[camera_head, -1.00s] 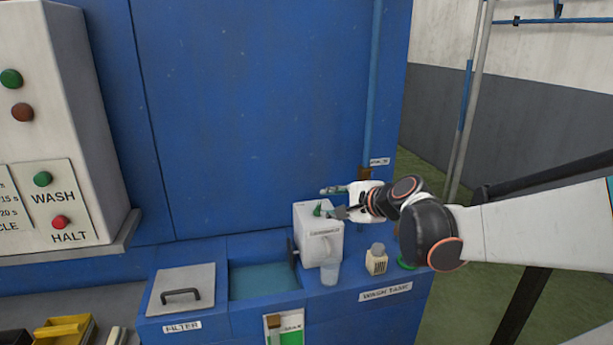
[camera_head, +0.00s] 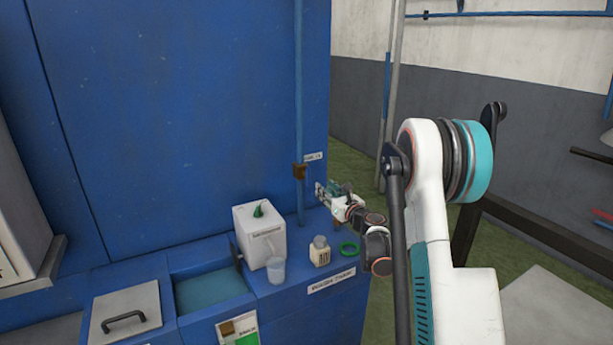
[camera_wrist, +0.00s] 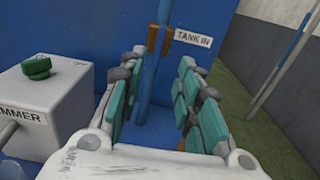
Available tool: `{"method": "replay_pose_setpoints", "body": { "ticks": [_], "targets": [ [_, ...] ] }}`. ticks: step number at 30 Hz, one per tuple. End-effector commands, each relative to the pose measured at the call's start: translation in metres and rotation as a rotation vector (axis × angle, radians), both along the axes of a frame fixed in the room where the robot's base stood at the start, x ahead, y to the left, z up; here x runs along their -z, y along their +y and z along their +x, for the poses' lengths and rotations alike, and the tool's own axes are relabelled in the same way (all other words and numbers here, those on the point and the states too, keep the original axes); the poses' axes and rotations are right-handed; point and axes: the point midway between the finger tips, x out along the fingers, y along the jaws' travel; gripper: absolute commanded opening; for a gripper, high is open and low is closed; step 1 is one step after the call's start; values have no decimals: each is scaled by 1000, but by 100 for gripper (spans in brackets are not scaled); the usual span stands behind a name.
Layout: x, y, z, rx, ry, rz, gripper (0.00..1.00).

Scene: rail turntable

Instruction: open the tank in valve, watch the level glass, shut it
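The tank in valve (camera_head: 299,171) is a brown lever on the blue vertical pipe beside the TANK IN label. It also shows upright in the wrist view (camera_wrist: 158,38). My gripper (camera_head: 326,190) is right of the pipe and a little below the valve in the head view. In the wrist view my gripper (camera_wrist: 155,92) is open, with its teal fingers apart and the pipe and valve showing between and beyond them. It holds nothing. A white and green panel (camera_head: 240,332) on the tank's front is cut by the lower edge; I cannot tell its level.
The white skimmer box (camera_head: 259,236) with a green knob stands left of the pipe. A lidded filter (camera_head: 125,313) is at left.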

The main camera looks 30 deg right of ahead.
Motion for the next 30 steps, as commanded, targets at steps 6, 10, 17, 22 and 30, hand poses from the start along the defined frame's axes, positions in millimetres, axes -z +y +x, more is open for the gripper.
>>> {"method": "replay_pose_setpoints", "body": {
  "ticks": [6, 10, 17, 22, 30],
  "targets": [
    [2, 2, 30, -2, 0, -2, 31],
    [2, 3, 56, -3, 1, -3, 31],
    [2, 5, 100, -3, 1, -4, 31],
    [1, 5, 122, -2, 1, -4, 31],
    [0, 6, 135, -2, 1, -4, 31]
  ]
}}
